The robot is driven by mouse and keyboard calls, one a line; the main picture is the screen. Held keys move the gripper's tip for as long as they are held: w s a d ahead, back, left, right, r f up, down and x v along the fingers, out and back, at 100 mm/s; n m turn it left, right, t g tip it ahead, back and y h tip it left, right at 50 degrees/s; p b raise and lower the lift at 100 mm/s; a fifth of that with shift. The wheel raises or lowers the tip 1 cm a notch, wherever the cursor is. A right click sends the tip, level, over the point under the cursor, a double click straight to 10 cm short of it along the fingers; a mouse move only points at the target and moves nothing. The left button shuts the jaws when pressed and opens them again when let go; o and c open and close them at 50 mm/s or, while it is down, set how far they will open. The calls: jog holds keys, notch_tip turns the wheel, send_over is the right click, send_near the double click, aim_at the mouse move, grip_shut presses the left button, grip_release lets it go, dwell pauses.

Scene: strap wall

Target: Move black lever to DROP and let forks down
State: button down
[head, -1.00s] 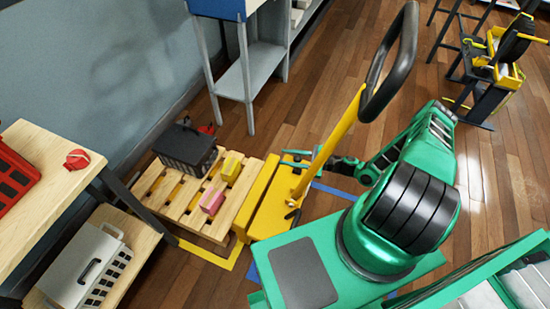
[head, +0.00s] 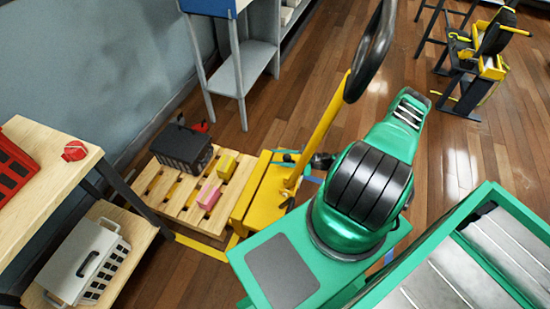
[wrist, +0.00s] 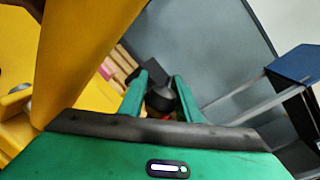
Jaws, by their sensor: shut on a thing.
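The yellow pallet jack (head: 262,197) stands in the middle of the head view, with its yellow mast and black loop handle (head: 378,45) leaning up to the right. My green gripper (head: 284,156) is partly hidden behind the mast. In the wrist view my gripper (wrist: 158,95) has its two fingers on either side of a rounded black knob, which looks like the black lever (wrist: 161,99). It is shut on it. The lever's markings are not readable. The forks are hidden at the wooden pallet (head: 150,187), so their height cannot be told.
A black crate (head: 184,148), a pink block (head: 208,196) and a yellow block (head: 227,165) sit on the pallet. A wooden workbench (head: 50,185) is at the left. A grey stand (head: 240,75) is behind. Open wooden floor (head: 330,85) lies to the right.

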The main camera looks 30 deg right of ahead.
jog(key=shift+a, duration=0.2)
jog(key=c, duration=1.3)
grip_release()
jog(key=shift+f, duration=0.1)
jog(key=shift+d, duration=0.1)
jog(key=v, duration=1)
jog(key=shift+s+d, duration=0.25)
jog(key=shift+d, duration=0.1)
jog(key=shift+a, duration=0.1)
jog(key=r+x, duration=0.1)
jog(key=x, duration=0.9)
jog(key=shift+w+a+f, duration=0.2)
jog(key=shift+w+f, duration=0.15)
